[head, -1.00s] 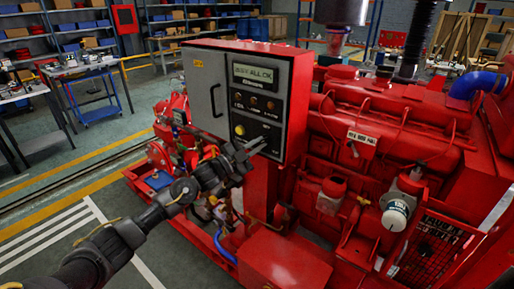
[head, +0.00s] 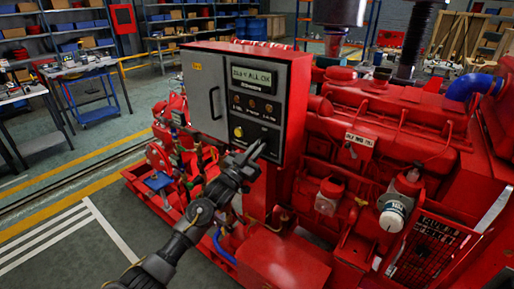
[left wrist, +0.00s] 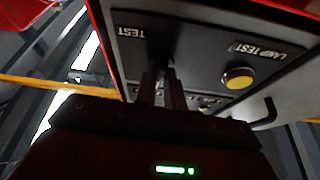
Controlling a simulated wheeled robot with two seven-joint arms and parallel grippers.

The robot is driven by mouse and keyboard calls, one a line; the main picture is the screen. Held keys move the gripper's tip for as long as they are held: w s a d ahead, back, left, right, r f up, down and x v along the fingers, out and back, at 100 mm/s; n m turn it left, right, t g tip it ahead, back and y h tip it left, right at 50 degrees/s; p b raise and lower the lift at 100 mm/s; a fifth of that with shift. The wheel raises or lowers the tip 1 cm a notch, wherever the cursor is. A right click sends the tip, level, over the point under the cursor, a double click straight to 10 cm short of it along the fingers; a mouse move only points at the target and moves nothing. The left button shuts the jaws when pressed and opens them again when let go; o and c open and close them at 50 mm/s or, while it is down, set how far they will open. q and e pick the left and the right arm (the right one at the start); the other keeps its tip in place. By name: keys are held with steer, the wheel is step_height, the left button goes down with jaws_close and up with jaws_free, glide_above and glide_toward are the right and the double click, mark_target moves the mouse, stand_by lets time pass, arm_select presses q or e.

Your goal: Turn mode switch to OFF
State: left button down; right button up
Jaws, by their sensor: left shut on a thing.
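The control box (head: 247,110) stands on the red pumpset, with a display, small indicators and a yellow lamp test button (head: 238,132) on its dark panel. My left gripper (head: 256,150) is at the panel's lower right, at the mode switch. In the left wrist view its fingers (left wrist: 161,80) reach the panel and are shut on the mode switch (left wrist: 164,64), a dark knob mostly hidden by the fingers. A TEST label (left wrist: 132,32) shows beside it; the other position labels are largely hidden. The yellow button (left wrist: 238,77) is clear of the fingers. My right gripper is not in view.
The red engine (head: 390,130) fills the right side. A grey door with a handle (head: 214,102) is left of the panel. Pipes and valves lie below the box. The floor (head: 60,185) at the left is open.

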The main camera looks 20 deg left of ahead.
arm_select(q)
steer(key=shift+n+t+y, duration=0.3)
steer(key=shift+n+y, duration=0.1)
steer(key=c, duration=1.5)
jaws_free()
steer(key=b+v, duration=0.2)
steer(key=v, duration=0.8)
steer(key=shift+s+a+f+b, duration=0.1)
steer(key=shift+s+a+b, duration=0.1)
steer(key=shift+s+b, duration=0.15)
